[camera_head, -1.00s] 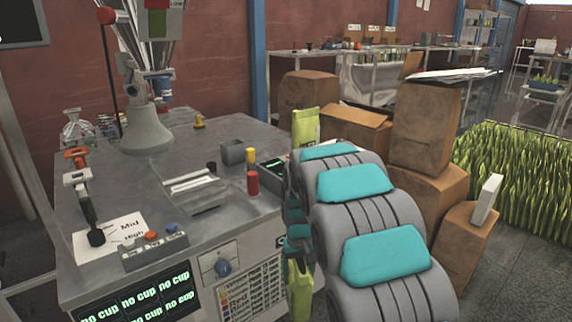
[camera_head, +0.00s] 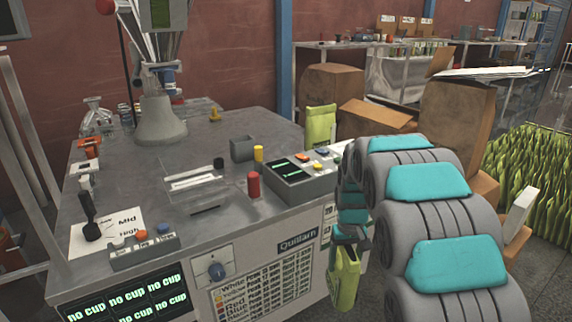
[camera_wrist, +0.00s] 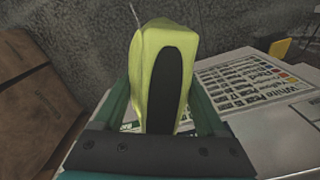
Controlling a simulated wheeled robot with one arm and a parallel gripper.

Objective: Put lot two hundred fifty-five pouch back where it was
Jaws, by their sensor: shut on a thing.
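A yellow-green pouch (camera_head: 343,280) hangs from my gripper (camera_head: 352,238) at the front right of the filler machine, in front of its side panel. In the wrist view the pouch (camera_wrist: 165,60) stands between the two teal fingers of my gripper (camera_wrist: 160,112), with a dark oval on its face. The jaws are shut on it. No lot number is readable on it. Another yellow-green pouch (camera_head: 320,126) stands upright at the back right of the machine top.
Cardboard boxes (camera_head: 378,118) stand behind my arm. A printed chart (camera_head: 262,288) covers the machine's front.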

